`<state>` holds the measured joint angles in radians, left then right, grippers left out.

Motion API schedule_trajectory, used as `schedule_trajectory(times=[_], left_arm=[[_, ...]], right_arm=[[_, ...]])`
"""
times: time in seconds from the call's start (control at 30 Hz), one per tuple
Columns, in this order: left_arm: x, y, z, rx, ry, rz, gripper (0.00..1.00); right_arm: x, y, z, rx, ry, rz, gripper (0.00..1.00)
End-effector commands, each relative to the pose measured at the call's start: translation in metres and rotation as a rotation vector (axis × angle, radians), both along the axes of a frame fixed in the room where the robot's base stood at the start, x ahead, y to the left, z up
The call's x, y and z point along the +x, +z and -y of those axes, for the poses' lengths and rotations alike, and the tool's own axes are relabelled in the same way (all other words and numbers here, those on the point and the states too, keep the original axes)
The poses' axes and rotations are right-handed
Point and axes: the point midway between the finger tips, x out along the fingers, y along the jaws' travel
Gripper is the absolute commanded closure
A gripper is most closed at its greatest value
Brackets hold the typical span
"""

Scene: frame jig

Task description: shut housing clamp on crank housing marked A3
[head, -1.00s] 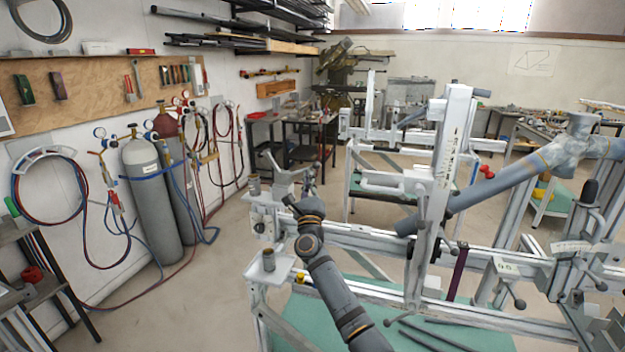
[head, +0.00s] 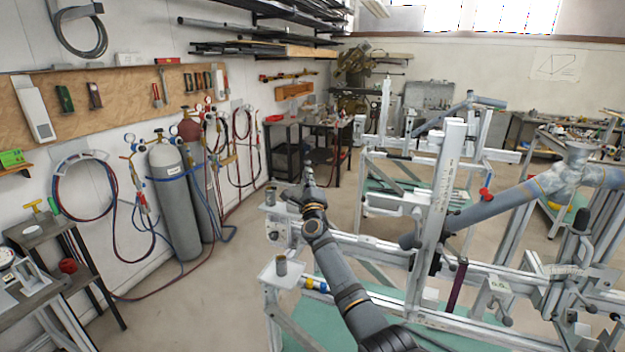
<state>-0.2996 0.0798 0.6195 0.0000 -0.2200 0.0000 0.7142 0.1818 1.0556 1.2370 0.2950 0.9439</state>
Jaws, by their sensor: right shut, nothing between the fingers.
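My right gripper (head: 309,177) is shut and empty, at the end of my dark grey arm, over the left end of the near jig (head: 385,250). It looks small, and its fingers are hard to make out. A blue-grey tube frame (head: 500,203) lies in this jig; its lower end is by the upright post. A clamp with a ball-ended handle (head: 497,296) sits on the jig's right part, with a small tag (head: 497,284) too blurred to read. I cannot make out an A3 mark, or which part is its housing clamp. My left gripper is not in view.
A second jig (head: 400,160) with a tube frame stands behind. A bench (head: 45,235) with a red item stands at the lower left. Open floor (head: 205,305) lies left of the near jig.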

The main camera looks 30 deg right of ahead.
Motion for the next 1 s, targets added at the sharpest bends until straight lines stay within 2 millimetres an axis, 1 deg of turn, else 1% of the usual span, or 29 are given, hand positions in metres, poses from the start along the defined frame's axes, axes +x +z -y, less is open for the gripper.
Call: schedule_trajectory(times=[0.1, 0.33, 1.0], left_arm=[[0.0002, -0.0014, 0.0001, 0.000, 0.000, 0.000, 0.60], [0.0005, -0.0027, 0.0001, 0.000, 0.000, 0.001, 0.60], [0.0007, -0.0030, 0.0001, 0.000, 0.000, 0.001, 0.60]], right_arm=[[0.0039, 0.0049, -0.0032, 0.000, -0.001, 0.004, 1.00], [0.0086, 0.0083, -0.0070, -0.001, -0.002, 0.005, 1.00], [0.0105, 0.0080, -0.0091, -0.001, 0.000, 0.002, 1.00]])
